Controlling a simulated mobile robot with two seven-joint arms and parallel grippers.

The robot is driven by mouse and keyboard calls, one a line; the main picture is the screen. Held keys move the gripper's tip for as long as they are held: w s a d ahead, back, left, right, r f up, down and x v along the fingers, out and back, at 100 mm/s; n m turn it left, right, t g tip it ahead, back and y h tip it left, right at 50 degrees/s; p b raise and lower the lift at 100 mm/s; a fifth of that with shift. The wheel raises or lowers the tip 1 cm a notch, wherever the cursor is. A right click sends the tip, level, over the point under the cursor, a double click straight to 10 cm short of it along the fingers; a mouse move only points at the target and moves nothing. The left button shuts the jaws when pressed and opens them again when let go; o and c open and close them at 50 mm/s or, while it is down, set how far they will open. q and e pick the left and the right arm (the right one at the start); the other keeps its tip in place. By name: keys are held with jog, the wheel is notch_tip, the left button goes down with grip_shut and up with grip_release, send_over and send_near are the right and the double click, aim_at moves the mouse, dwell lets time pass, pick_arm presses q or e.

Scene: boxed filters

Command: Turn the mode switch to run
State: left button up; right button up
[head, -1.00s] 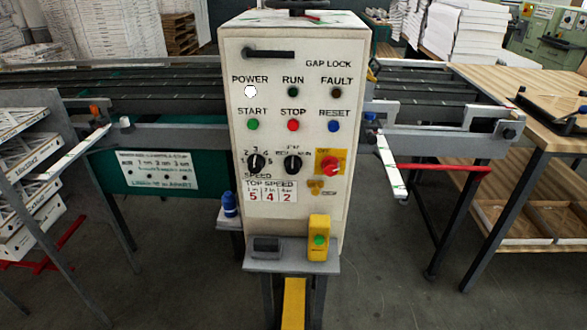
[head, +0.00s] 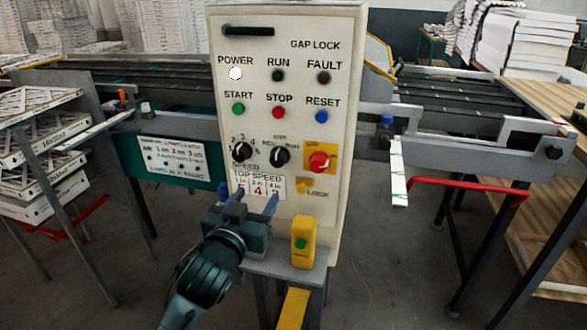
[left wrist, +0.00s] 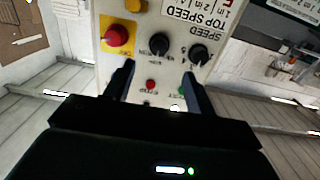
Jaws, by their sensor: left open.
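The mode switch (head: 280,156) is a black rotary knob on the white control panel, right of the speed knob (head: 241,152). Small lettering around it is partly legible, with RUN at its right; I cannot tell surely where its pointer stands. My left gripper (head: 256,200) is open and empty, its fingers pointing up in front of the TOP SPEED label, below the knobs. In the left wrist view, turned upside down, the mode switch (left wrist: 160,44) shows between and beyond the two fingertips, apart from them. My right gripper is not in view.
Green, red and blue buttons are above. A yellow box with a green button (head: 303,242) stands on the shelf below. Conveyors flank the panel.

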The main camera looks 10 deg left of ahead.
aim_at(276, 160)
pick_arm(q)
jog(key=w, duration=0.8)
jog(key=w+r, duration=0.1)
jog(key=w, duration=0.3)
jog(key=shift+d+r+p, duration=0.1)
jog(key=shift+d+p, duration=0.15)
jog(key=shift+p, duration=0.1)
jog(key=shift+w, duration=0.8)
jog(key=shift+c, duration=0.5)
jog(key=c, duration=0.8)
jog(key=shift+c, duration=0.2)
